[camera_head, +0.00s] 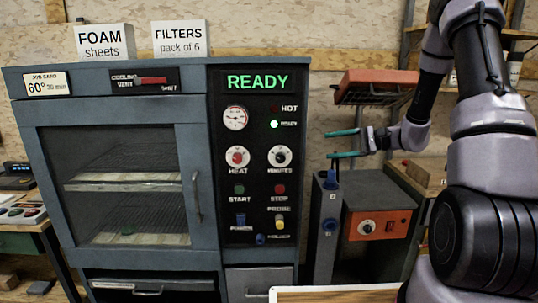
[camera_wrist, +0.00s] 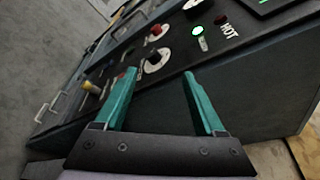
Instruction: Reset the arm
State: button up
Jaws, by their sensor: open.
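My arm comes in from the right in the head view, bent at its joints. My gripper (camera_head: 345,144) has two teal fingers, which stand apart with nothing between them. In the wrist view my gripper (camera_wrist: 163,98) is also open and empty. The panel (camera_wrist: 135,60) with its knobs and lit green lamp lies beyond the fingers there.
The oven door (camera_head: 130,185) is shut, with racks behind its glass. READY is lit in green. Foam and filter boxes (camera_head: 181,38) stand on top. A grey unit with an orange front (camera_head: 379,226) stands below right of my gripper. A wooden-edged board (camera_head: 335,294) is at the bottom.

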jog(key=s+a+r+n+g+h, duration=0.1)
jog(key=s+r+n+h, duration=0.1)
jog(key=s+r+h, duration=0.45)
jog(key=s+a+r+n+g+h, duration=0.1)
jog(key=s+r+n, duration=0.25)
jog(key=s, duration=0.55)
jog(key=s+d+r+t+h, duration=0.6)
jog(key=s+r, duration=0.2)
jog(key=s, duration=0.1)
jog(key=shift+s, duration=0.35)
